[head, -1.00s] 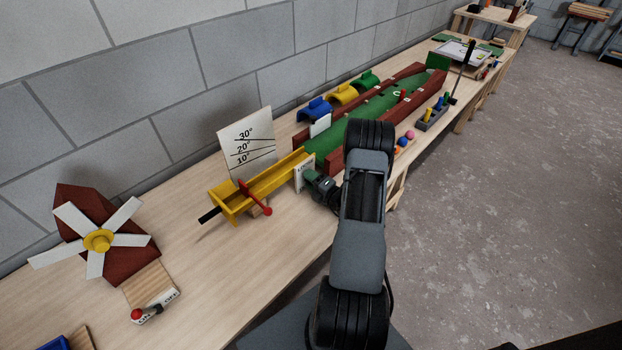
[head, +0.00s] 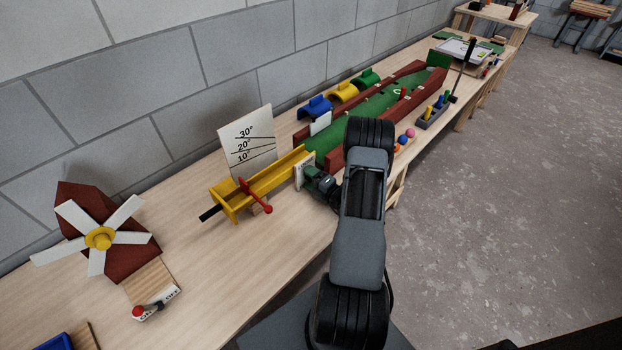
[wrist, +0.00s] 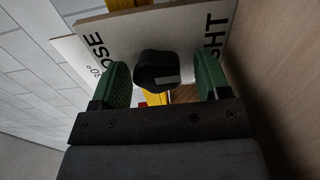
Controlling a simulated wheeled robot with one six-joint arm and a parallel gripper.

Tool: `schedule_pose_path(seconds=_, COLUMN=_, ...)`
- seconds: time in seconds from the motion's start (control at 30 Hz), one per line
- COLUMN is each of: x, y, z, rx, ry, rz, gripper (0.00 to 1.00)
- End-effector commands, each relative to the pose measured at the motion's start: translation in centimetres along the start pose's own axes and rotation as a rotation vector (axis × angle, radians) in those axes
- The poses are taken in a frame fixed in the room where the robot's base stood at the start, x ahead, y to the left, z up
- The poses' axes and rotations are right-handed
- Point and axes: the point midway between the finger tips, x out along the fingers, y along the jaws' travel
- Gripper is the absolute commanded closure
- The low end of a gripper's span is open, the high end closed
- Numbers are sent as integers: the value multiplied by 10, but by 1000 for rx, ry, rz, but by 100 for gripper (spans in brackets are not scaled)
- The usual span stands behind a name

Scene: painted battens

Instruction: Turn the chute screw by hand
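The chute screw's black knob (wrist: 155,70) shows in the wrist view in front of a white plate (wrist: 190,28) with partly hidden lettering, "OSE" and "GHT". My gripper (wrist: 162,80) is open, with one green finger pad on each side of the knob. The left pad is close to the knob; a clear gap shows at the right pad. In the head view my gripper (head: 318,182) is at the right end of the yellow chute (head: 232,204), beside the white plate (head: 299,174). The knob is hidden there.
A red handle (head: 256,198) crosses the chute's near side. An angle board (head: 247,138) stands behind it. A green lane (head: 325,139) with dark red walls lies beyond. A windmill (head: 100,238) stands at left. Bare bench top lies in front of the chute.

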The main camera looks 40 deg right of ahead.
Motion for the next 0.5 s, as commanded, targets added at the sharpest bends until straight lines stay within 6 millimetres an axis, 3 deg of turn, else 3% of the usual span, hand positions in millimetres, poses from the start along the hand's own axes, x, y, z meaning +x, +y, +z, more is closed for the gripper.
schedule_pose_path(seconds=0.27, x=-2, y=1, z=1, rx=-2, ry=-2, rz=2, gripper=30)
schedule_pose_path(seconds=0.5, x=-35, y=1, z=2, rx=-1, ry=-7, rz=1, gripper=30)
